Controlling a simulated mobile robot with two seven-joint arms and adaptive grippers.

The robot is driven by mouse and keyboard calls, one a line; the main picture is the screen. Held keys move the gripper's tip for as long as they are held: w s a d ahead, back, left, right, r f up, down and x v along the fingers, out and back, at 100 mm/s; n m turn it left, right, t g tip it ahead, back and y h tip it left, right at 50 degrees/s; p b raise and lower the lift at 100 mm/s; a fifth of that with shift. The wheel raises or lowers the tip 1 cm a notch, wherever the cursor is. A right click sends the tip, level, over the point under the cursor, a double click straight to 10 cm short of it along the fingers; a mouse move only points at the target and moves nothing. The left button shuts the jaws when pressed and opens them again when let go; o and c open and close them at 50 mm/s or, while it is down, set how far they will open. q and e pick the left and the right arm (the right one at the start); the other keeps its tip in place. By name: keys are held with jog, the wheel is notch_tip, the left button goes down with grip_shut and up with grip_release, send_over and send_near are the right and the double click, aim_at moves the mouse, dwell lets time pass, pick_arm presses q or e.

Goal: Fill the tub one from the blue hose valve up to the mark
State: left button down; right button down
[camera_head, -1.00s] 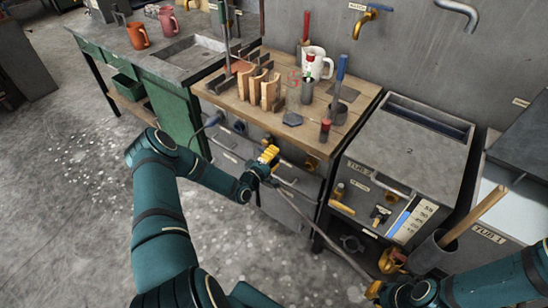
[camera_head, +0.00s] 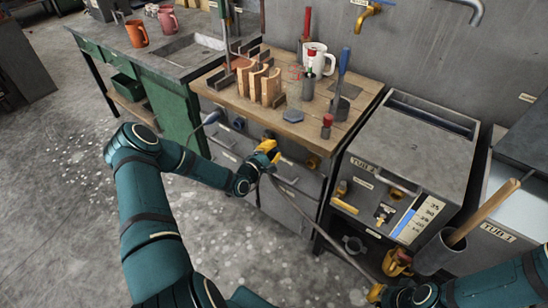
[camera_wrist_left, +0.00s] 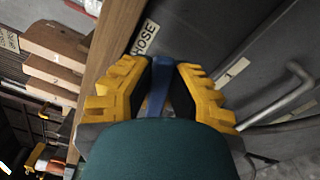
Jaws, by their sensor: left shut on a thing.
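My left gripper (camera_head: 265,153) is at the front of the wooden bench. In the left wrist view its yellow fingers (camera_wrist_left: 160,95) are shut on the blue valve handle (camera_wrist_left: 158,88), beside a label reading HOSE. A grey hose (camera_head: 315,222) runs from below this spot down to the right, to my right gripper (camera_head: 376,292). Only yellow fingertips of the right gripper show clearly, at the hose's lower end; its grip is unclear. Tub 1 (camera_head: 497,232) stands at the far right, partly cut off, with a pale inside. Its mark and water level cannot be made out.
Tub 2 (camera_head: 408,150), with a numbered blue-and-white gauge (camera_head: 417,218), stands between bench and tub 1. A grey holder (camera_head: 440,255) with a wooden handle is in front of tub 1. The bench (camera_head: 345,122) carries tools and a white mug (camera_head: 318,62). Floor at left is clear.

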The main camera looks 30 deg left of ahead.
pick_arm(q)
jog(key=shift+a+r+n, duration=0.15)
jog(key=shift+r+n, duration=0.15)
jog(key=shift+n, duration=0.3)
jog(key=c, duration=0.9)
grip_release()
jog(key=shift+w, duration=0.1)
jog(key=s, duration=1.2)
jog(key=shift+a, duration=0.4)
